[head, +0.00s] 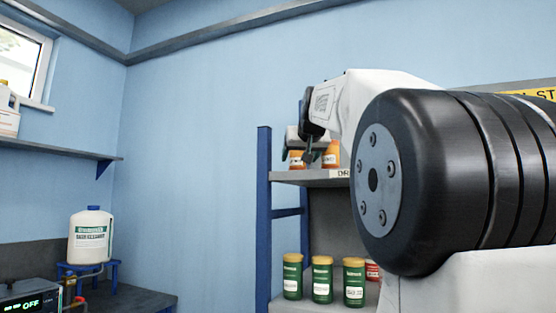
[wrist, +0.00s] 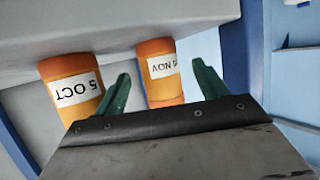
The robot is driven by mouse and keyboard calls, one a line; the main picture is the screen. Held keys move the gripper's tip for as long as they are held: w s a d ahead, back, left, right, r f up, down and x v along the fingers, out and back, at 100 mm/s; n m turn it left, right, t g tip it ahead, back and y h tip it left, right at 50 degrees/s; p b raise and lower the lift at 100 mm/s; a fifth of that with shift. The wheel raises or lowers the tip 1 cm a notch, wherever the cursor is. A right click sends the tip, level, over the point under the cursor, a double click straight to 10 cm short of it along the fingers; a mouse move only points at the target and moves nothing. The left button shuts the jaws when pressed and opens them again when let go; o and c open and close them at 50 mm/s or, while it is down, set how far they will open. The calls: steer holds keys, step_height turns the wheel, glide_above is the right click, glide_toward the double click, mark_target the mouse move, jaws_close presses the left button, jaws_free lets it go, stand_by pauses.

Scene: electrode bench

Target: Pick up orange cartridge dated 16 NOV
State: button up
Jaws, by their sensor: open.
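In the wrist view an orange cartridge (wrist: 158,62) has a white label reading NOV, upside down, with its day digits partly hidden or unclear. A second orange cartridge (wrist: 68,82) to its left has a label ending in 5 OCT. My gripper (wrist: 162,88) is open and empty, and the NOV cartridge shows between its two green fingers; the depth between them is hard to judge. In the head view my gripper (head: 308,152) is at the upper shelf by two orange cartridges, one left (head: 296,161) and one right (head: 331,156); their dates are too small to read.
The grey upper shelf (head: 300,178) has a blue upright (head: 264,220) at its left end. Several green canisters (head: 322,280) stand on the lower shelf, with a red item (head: 372,270) behind. A white jug (head: 90,236) stands on a blue stand at left. My arm hides the shelf's right side.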

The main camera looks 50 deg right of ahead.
mark_target(298, 162)
steer(key=x, duration=0.4)
steer(key=shift+w+d+f, duration=0.1)
steer(key=shift+d+f, duration=0.05)
steer(key=shift+f, duration=0.05)
steer(key=c, duration=1.2)
steer(key=shift+r, duration=0.15)
